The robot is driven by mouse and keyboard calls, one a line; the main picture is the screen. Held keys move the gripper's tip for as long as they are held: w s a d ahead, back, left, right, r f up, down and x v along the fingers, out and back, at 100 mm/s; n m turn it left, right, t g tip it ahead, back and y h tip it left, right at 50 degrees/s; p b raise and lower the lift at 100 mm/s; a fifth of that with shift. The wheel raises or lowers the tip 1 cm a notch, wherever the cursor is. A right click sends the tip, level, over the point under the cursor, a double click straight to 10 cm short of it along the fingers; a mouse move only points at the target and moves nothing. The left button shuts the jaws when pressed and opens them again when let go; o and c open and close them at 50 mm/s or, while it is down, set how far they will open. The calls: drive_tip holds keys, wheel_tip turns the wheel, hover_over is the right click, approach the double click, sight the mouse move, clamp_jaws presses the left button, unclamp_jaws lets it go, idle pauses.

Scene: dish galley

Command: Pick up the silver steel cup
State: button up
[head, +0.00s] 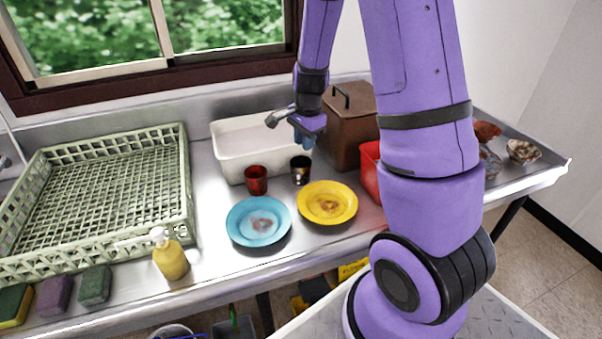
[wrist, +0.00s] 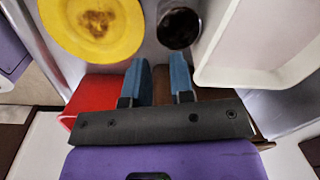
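The silver steel cup (head: 300,170) stands upright on the steel counter, dark inside, between the red cup and the yellow plate.
A red cup (head: 256,181) stands left of the steel cup. A yellow plate (head: 345,214) and a blue plate (head: 240,235) lie in front. A white tub (head: 232,165), brown box (head: 345,138) and red container (head: 369,178) stand close by. A green rack (head: 185,190) is left.

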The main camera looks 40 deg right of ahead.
sight(305, 183)
drive_tip(key=shift+w+d+f+m, duration=0.1)
drive_tip(key=shift+d+f+m, duration=0.15)
drive_tip(key=shift+f, duration=0.35)
drive_tip(key=shift+w+d+f+m, duration=0.15)
drive_tip(key=shift+d+f, duration=0.15)
drive_tip(key=shift+f, duration=0.3)
drive_tip(key=shift+w+d+f, duration=0.1)
drive_tip(key=shift+w+f, duration=0.05)
drive_tip(key=shift+f, duration=2.65)
drive_tip(key=shift+w+f, duration=0.1)
drive_tip(key=shift+f, duration=2.65)
drive_tip(key=shift+c, duration=0.4)
clamp_jaws()
